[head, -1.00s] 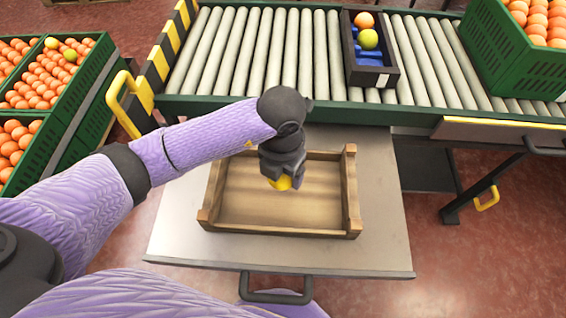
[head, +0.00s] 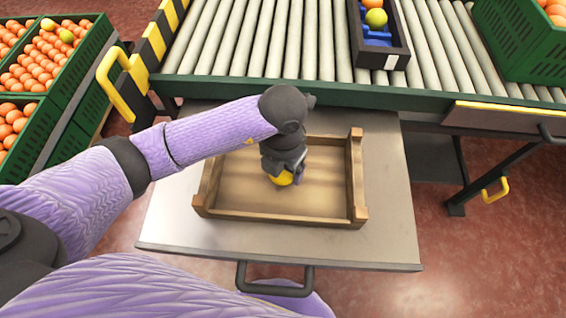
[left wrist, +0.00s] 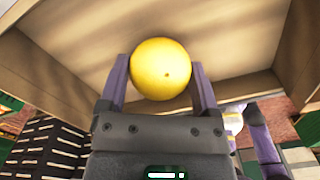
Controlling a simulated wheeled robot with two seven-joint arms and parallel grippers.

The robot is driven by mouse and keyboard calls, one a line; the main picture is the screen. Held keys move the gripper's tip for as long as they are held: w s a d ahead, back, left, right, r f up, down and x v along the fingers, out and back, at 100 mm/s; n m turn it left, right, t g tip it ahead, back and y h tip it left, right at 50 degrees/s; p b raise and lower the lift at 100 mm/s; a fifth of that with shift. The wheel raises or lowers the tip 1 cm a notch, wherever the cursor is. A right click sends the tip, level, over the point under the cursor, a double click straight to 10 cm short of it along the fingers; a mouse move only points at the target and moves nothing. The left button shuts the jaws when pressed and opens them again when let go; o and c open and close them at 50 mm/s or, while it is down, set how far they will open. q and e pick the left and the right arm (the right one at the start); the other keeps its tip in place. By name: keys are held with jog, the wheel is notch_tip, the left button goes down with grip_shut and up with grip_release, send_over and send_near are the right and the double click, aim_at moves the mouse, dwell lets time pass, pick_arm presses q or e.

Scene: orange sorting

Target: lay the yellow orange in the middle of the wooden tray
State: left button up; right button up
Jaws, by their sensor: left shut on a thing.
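The yellow orange (head: 284,178) is in my left gripper (head: 285,177), over the middle of the wooden tray (head: 330,212). In the left wrist view the yellow orange (left wrist: 160,69) sits between the two fingers of the left gripper (left wrist: 160,80), with the tray floor (left wrist: 225,35) behind it. I cannot tell whether the orange touches the tray floor. The tray is otherwise empty where it shows. My right gripper is not in view.
The tray stands on a metal table (head: 390,220). Behind is a roller conveyor (head: 270,40) with a dark box (head: 397,60) holding an orange and a yellow-green fruit. Green crates of oranges (head: 85,75) stand at the left, and another green crate (head: 520,45) at the upper right.

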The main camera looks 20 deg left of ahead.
pick_arm(q)
jog(key=shift+f, duration=0.35)
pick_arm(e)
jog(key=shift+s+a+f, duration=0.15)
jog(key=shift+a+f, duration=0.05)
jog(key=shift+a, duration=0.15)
pick_arm(q)
jog(key=shift+f+b, duration=0.3)
jog(key=shift+b, duration=0.05)
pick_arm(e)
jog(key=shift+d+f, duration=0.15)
pick_arm(q)
jog(key=o, duration=1.1)
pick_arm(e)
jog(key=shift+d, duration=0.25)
